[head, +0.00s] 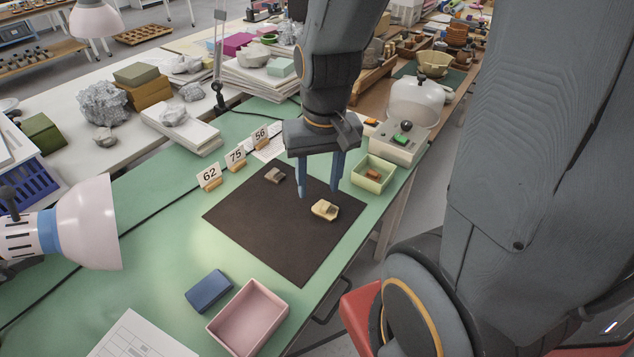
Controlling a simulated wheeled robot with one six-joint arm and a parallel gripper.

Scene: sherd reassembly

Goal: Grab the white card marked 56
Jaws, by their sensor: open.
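The white card marked 56 (260,136) stands upright in a small wooden holder on the green table, at the back of a short row. The cards marked 75 (236,156) and 62 (209,175) stand in front of it to the left. My gripper (321,196) points down with its two blue fingers apart and nothing between them. It is over the dark mat, to the right of the card marked 56 and apart from it. A pale sherd (325,210) lies on the mat close below the fingers.
A brownish sherd (274,175) lies on the dark mat (262,230). A yellow-green box (373,173) and a device with a clear dome (412,105) stand on the right. A pink box (247,318), a blue block (209,291) and a lamp (90,228) are nearer. White sheets lie behind card 56.

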